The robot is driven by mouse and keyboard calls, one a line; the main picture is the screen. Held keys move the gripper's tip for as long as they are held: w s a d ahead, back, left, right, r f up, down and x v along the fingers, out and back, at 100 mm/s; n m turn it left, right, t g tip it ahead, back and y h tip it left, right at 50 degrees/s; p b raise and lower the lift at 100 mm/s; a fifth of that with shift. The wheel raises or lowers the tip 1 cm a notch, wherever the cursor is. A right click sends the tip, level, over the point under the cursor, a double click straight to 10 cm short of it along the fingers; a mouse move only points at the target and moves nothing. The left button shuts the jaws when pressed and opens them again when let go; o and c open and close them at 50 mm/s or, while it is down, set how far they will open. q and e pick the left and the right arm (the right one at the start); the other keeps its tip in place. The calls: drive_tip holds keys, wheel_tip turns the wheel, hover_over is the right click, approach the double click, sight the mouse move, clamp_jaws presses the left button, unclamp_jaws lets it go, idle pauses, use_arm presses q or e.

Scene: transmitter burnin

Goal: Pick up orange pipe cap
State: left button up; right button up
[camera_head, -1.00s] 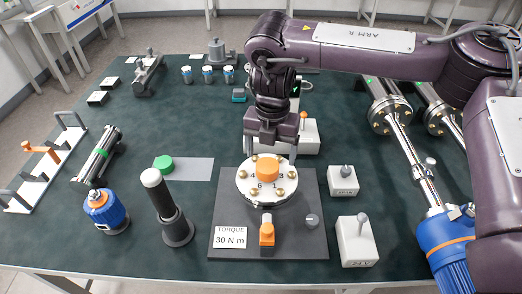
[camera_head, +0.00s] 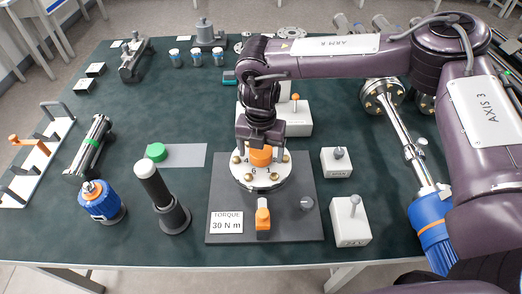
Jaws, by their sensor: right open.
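The orange pipe cap (camera_head: 261,156) sits at the centre of a round, light flange plate (camera_head: 246,181) with several brass bolts and printed numbers. The plate is on a dark grey base (camera_head: 290,225) on the table. My right gripper (camera_head: 260,150) points down over the cap. Its jaws are open, with one finger on each side of the cap, and hide its upper part. I cannot tell if the fingers touch it. My left gripper does not show.
An orange-topped part (camera_head: 263,217) and a "TORQUE 30 N m" sign (camera_head: 227,222) stand on the base's front. White switch boxes (camera_head: 350,222) are at right. A white-topped dark post (camera_head: 162,195), a blue unit (camera_head: 101,202) and a green cap (camera_head: 156,152) are at left.

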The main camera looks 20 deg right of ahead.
drive_tip(key=c, duration=1)
drive_tip(key=shift+c, duration=0.3)
drive_tip(key=shift+r, duration=0.1)
